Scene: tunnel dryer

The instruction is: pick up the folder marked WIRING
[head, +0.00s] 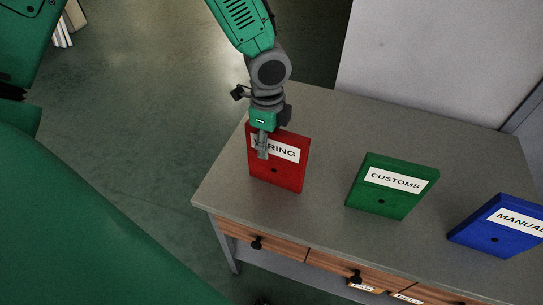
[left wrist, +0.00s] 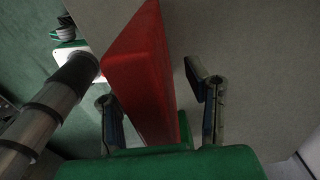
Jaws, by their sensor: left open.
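The red folder marked WIRING (head: 283,172) stands on the grey desk near its left end. My left gripper (head: 262,146) comes down from above at its top edge, and one finger hides part of the label's first letters. In the left wrist view the red folder (left wrist: 146,85) rises between the two spread fingers of the left gripper (left wrist: 153,88). The right finger is clearly apart from the folder; whether the left one touches it I cannot tell. My right gripper is in neither view.
A green folder marked CUSTOMS (head: 390,192) and a blue folder marked MANUAL (head: 500,232) stand to the right on the desk (head: 325,225). Wooden drawers (head: 258,238) with dark knobs run along its front. The desk top between the red and green folders is clear.

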